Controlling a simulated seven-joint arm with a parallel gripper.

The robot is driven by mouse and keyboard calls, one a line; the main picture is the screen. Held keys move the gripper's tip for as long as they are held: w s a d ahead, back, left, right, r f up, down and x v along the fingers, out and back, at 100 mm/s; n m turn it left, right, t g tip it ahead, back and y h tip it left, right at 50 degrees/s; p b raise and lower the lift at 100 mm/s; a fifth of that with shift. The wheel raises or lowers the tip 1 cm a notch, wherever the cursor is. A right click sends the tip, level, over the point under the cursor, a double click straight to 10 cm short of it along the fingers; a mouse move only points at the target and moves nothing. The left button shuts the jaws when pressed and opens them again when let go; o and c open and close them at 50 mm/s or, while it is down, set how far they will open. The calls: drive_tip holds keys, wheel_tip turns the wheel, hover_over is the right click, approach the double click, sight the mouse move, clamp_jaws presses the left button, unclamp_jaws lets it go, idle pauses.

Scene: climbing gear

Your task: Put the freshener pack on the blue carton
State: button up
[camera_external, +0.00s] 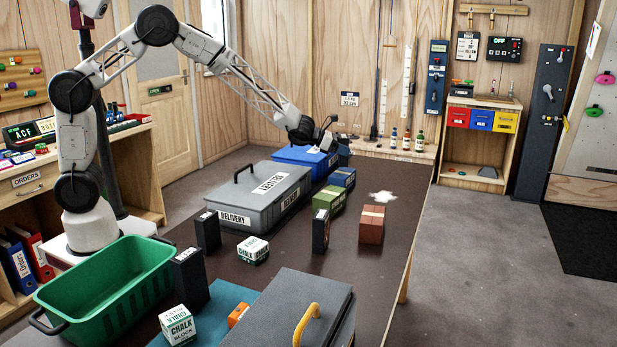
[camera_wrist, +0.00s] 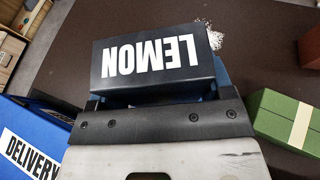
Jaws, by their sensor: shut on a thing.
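The black freshener pack, marked LEMON (camera_wrist: 152,62), is in my gripper (camera_wrist: 160,105), which is shut on it. In the external view my gripper (camera_external: 328,142) is at the far part of the table, with the dark pack (camera_external: 344,155) partly hidden by it. The blue carton (camera_external: 341,178) stands just below the pack. In the wrist view only slivers of blue (camera_wrist: 222,74) show behind the pack and the gripper. I cannot tell whether the pack touches the carton.
A blue DELIVERY box (camera_external: 300,156) and a grey DELIVERY box (camera_external: 262,195) stand left of the carton. A green carton (camera_external: 328,200) and a red-brown carton (camera_external: 371,226) stand nearer. Several black packs, white spilled powder (camera_external: 382,197) and a green crate (camera_external: 110,290) are also on the table.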

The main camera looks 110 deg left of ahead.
drive_tip(key=shift+f, duration=1.65)
drive_tip(key=shift+f, duration=0.15)
drive_tip(key=o, duration=1)
drive_tip(key=shift+c, duration=0.2)
drive_tip(key=shift+s+d+r, duration=0.1)
drive_tip(key=shift+s+r, duration=0.15)
drive_tip(key=shift+r, duration=0.05)
drive_tip(key=v, duration=1.1)
drive_tip(key=shift+d, duration=0.15)
drive_tip(key=shift+s, duration=0.1)
